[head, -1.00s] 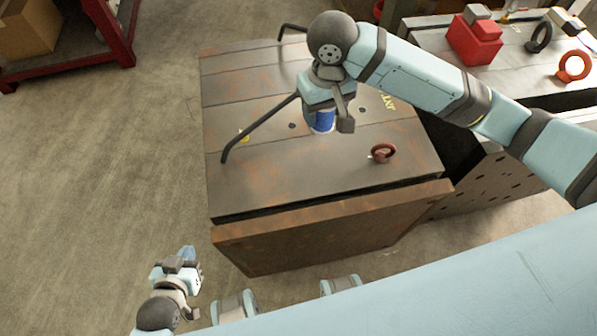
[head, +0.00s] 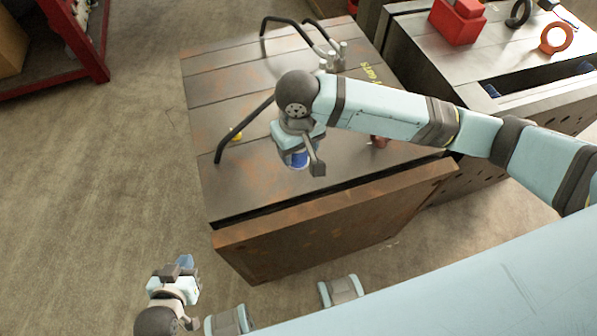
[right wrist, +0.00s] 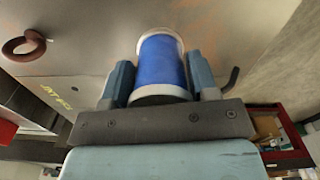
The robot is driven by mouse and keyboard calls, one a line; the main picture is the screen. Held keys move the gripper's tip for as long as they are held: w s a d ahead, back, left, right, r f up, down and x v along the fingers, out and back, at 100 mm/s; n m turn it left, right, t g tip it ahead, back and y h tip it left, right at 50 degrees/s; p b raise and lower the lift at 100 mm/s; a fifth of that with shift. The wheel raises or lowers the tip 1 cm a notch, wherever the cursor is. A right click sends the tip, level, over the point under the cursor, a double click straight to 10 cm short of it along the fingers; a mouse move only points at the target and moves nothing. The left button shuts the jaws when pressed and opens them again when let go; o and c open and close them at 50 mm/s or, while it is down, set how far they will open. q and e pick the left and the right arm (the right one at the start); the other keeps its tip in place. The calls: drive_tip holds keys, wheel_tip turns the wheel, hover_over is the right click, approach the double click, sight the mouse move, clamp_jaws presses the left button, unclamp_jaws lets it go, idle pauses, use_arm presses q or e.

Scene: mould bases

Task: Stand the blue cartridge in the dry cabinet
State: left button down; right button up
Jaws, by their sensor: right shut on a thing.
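The blue cartridge (head: 299,160), a blue cylinder with white rims, is in my right gripper (head: 302,161). In the right wrist view the cartridge (right wrist: 160,62) sits between the two fingers of the right gripper (right wrist: 161,78), which is shut on it. In the head view it is above the front part of the rusty block's top (head: 245,185), mostly hidden by the gripper; its height is hard to judge. My left gripper (head: 184,264) is low at the bottom left, over the floor, apart from everything; its jaw opening is unclear. I cannot make out a dry cabinet for certain.
Black bent bars (head: 245,130) stand on the rusty block, with small metal cylinders (head: 333,57) behind. A dark red ring (right wrist: 24,46) lies on its top. A second block (head: 420,45) at right carries a red block (head: 457,20) and an orange ring (head: 557,38). The left floor is free.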

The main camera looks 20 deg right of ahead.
wheel_tip(320, 180, down, 10)
drive_tip(key=shift+f+b, duration=0.2)
drive_tip(key=shift+b, duration=0.35)
drive_tip(key=shift+f, duration=0.1)
drive_tip(key=o, duration=1.1)
